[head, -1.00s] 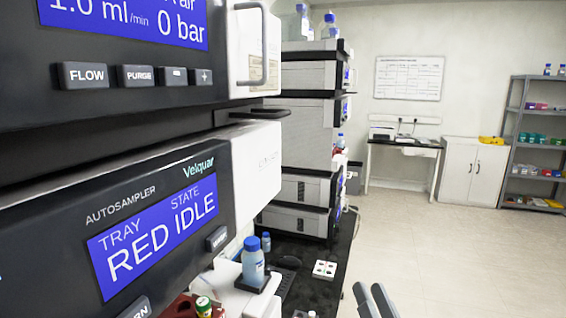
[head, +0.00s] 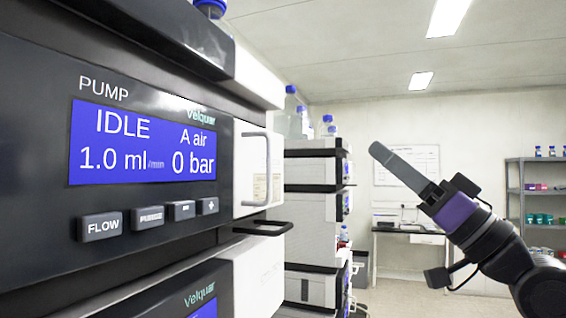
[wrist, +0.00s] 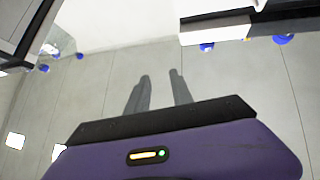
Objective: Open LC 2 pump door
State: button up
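The near stack has a pump (head: 90,195) whose screen reads IDLE, A air, 1.0 ml/min, 0 bar. At its right end is a white door panel (head: 245,145) with a grey bar handle (head: 268,170); the door looks shut. I see no LC number on this stack. My gripper (head: 376,150) is raised to the right of the handle, well apart from it, pointing up and left. In the wrist view my gripper (wrist: 159,73) shows two grey fingers with a gap between them and nothing in it.
A dark ledge (head: 262,228) juts out just below the pump door. Below sits another Velquar unit (head: 205,290). A second instrument stack (head: 310,175) with blue-capped bottles stands behind. A shelf rack (head: 530,190) and bench are far off; open room lies around my arm.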

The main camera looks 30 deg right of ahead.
jog(key=s+a+r+n+g+y, duration=0.2)
jog(key=a+r+n+g+y, duration=0.2)
jog(key=a+n+g+y, duration=0.3)
jog(key=g+h, duration=0.1)
jog(key=g, duration=0.5)
send_near(268, 169)
jog(key=p+x, duration=0.2)
jog(key=x, duration=0.6)
jog(key=shift+w+r+n+p, duration=0.25)
jog(key=shift+r+n+p, duration=0.05)
jog(key=shift+n+p, duration=0.1)
grip_shut()
